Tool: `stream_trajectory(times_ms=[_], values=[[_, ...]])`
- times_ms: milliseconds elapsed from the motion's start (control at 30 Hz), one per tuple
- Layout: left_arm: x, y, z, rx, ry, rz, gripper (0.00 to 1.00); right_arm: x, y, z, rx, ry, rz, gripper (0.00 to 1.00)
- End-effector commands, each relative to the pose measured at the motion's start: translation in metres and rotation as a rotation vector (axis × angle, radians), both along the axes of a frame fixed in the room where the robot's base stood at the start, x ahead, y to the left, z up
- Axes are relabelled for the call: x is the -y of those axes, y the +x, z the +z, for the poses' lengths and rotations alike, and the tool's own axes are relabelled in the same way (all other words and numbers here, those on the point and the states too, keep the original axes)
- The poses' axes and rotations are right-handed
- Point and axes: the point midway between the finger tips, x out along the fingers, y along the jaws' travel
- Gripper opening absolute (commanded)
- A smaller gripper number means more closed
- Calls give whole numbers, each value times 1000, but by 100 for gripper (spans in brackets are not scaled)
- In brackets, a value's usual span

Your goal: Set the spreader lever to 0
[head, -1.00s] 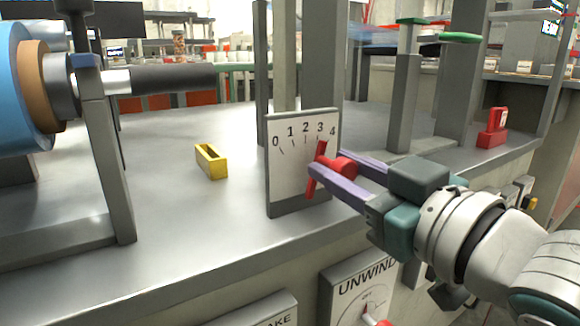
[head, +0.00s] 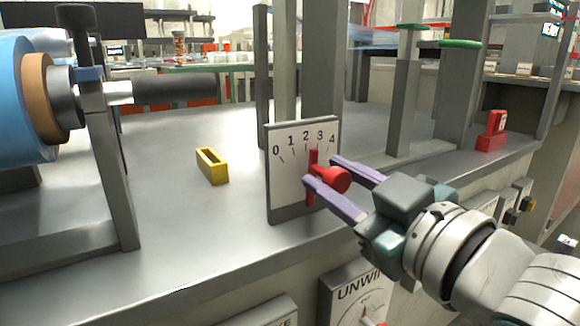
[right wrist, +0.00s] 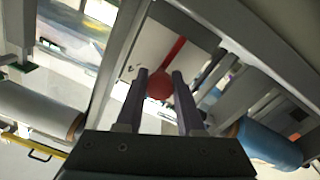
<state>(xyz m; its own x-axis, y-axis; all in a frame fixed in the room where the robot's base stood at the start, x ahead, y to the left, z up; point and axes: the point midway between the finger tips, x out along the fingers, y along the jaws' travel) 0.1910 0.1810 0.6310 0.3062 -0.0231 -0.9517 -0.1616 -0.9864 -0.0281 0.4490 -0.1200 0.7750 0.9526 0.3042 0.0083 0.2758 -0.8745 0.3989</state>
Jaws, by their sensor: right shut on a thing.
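The spreader dial is a white upright plate (head: 285,185) numbered 0 to 4, standing at the bench's front edge. Its red lever (head: 313,156) is nearly upright, its top end between the 2 and 3 marks. A round red knob (head: 335,180) sticks out from the lever. My right gripper (head: 322,176) is shut on this knob, one purple finger on each side. In the right wrist view the knob (right wrist: 160,86) sits between the fingertips, with the red lever (right wrist: 175,52) running behind it across the white plate (right wrist: 152,48). My left gripper is out of view.
A yellow open box (head: 212,167) lies on the bench left of the dial. A blue roll (head: 25,95) on a grey stand is at far left. Grey posts rise behind the dial. A red block (head: 492,132) stands at right. An UNWIND dial panel (head: 350,290) is below.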

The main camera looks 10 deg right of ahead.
Motion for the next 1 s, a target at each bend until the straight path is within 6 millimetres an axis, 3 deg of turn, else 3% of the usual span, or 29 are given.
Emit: stream_trajectory(times_ms=[500,1000], values=[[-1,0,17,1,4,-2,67,-18,-6,-3,141,-394,0,0],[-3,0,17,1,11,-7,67,-24,-9,-7,201,-559,0,0]])
